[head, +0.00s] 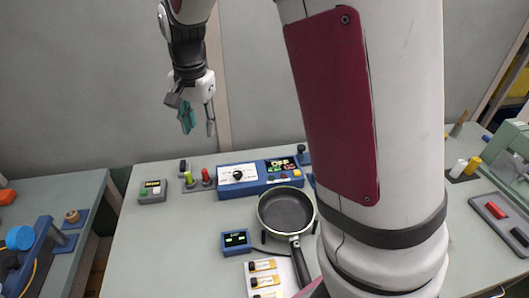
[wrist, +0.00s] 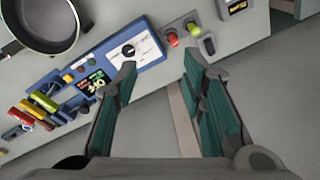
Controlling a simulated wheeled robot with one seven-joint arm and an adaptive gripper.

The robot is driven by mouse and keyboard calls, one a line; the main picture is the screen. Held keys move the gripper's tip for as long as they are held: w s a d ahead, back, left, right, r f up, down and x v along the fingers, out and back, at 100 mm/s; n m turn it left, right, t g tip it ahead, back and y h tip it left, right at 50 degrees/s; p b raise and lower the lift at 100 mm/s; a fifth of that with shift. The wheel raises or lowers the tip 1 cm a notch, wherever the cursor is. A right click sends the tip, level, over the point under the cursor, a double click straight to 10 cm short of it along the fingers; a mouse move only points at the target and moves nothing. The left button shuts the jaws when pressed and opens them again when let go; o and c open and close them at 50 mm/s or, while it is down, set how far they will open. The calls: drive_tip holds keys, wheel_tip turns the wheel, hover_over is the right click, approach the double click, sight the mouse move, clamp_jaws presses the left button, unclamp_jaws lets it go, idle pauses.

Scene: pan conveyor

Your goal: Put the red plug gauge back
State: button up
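A red plug gauge (head: 206,176) stands upright in a dark base on the table, just left of the blue control panel. A green one (head: 189,179) stands beside it on the left. In the wrist view, the red plug gauge (wrist: 172,39) and the green one (wrist: 193,29) show beyond the fingertips. My gripper (head: 199,127) is open and empty, high above the back edge of the table. Its two teal-padded fingers (wrist: 160,68) are spread wide in the wrist view, with nothing between them.
The blue control panel (head: 236,187) runs along the table back. A pan (head: 287,210) sits in front of it. A small grey button box (head: 153,191) stands left of the gauges. Several coloured handles (wrist: 36,110) lie past the panel. My arm hides the table's right part.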

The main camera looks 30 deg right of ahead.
drive_tip(key=s+r+n+t, duration=0.2)
drive_tip(key=s+r+n, duration=0.3)
drive_tip(key=s+r, duration=0.6)
drive_tip(key=s+d+f+n+t, duration=0.1)
drive_tip(key=s+n, duration=0.4)
drive_tip(key=s, duration=1.1)
drive_tip(key=shift+f+t, duration=0.3)
drive_tip(key=shift+f, duration=0.1)
drive_tip(key=shift+d, duration=0.1)
